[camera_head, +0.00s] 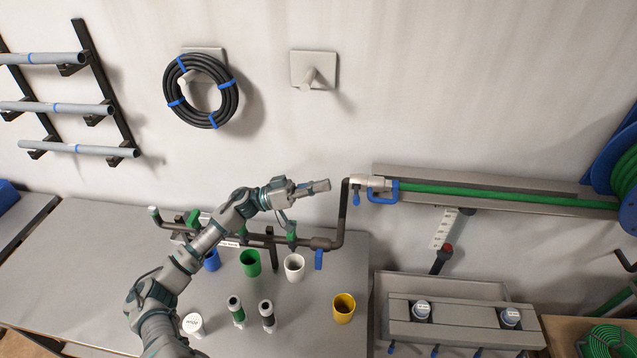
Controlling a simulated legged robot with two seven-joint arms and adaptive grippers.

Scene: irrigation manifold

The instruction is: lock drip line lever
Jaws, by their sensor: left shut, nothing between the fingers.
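A green drip line (480,196) runs along a grey wall rail to a pale coupling (365,181) at the top of the dark manifold pipe (343,212). A blue lever (383,198) hangs at the coupling, with a smaller blue piece (356,199) to its left. Which position the lever is in is too small to tell. Another blue handle (319,259) hangs from the lower pipe. My left gripper (322,186) is shut and empty, left of the coupling and apart from it, pointing right. My right gripper is out of view.
Blue, green (250,263), white (294,267) and yellow (344,308) cups stand on the grey table (290,335). A grey box (455,325) stands at the right. A black hose coil (201,91) and a bare wall hook (314,72) are above. My left arm covers part of the manifold.

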